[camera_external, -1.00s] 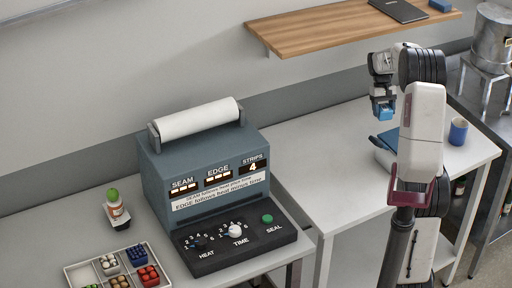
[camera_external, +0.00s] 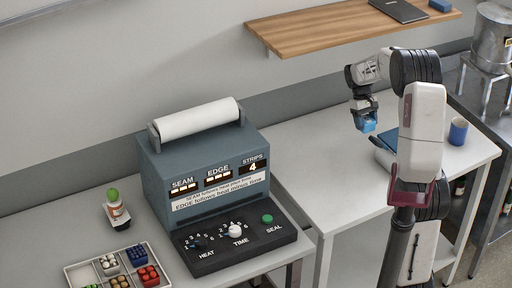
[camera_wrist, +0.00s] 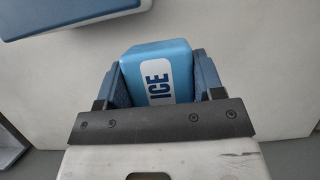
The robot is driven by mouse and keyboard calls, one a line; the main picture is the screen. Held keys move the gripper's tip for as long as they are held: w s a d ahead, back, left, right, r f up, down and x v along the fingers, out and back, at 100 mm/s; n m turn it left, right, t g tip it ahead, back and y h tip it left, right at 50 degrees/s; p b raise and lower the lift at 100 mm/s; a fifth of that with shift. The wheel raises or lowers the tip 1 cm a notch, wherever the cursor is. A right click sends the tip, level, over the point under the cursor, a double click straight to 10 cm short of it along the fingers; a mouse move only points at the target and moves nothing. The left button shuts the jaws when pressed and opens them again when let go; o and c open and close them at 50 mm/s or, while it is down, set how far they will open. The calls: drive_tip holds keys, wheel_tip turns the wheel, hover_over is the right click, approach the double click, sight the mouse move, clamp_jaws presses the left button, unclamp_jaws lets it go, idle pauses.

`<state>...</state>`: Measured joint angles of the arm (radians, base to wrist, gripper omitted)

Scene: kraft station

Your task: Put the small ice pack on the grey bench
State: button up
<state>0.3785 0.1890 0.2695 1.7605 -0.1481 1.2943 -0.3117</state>
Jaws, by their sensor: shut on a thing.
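The small ice pack (camera_wrist: 156,70) is light blue with a white label reading ICE. My gripper (camera_wrist: 158,82) is shut on it, with one blue finger on each side. In the external view the ice pack (camera_external: 366,126) hangs from my gripper (camera_external: 367,116) above a light grey bench (camera_external: 318,153) on the right. The pack appears to be clear of the bench top, though the exact height is hard to tell.
A blue-and-white box (camera_external: 384,153) lies on the bench beside the pack, partly behind my arm. A blue mug (camera_external: 457,131) stands farther right. A sealing machine (camera_external: 205,160) stands left of the bench. The bench's left part is clear.

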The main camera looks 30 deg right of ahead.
hover_over(365, 152)
drive_tip(key=w, duration=0.2)
drive_tip(key=shift+s+f, duration=0.15)
drive_tip(key=shift+f, duration=1.4)
drive_tip(key=shift+s+f, duration=0.1)
drive_tip(key=shift+f, duration=1.4)
drive_tip(key=shift+f, duration=1.9)
drive_tip(key=shift+f, duration=0.15)
drive_tip(key=o, duration=1)
drive_tip(key=shift+r, duration=0.2)
drive_tip(key=v, duration=1.2)
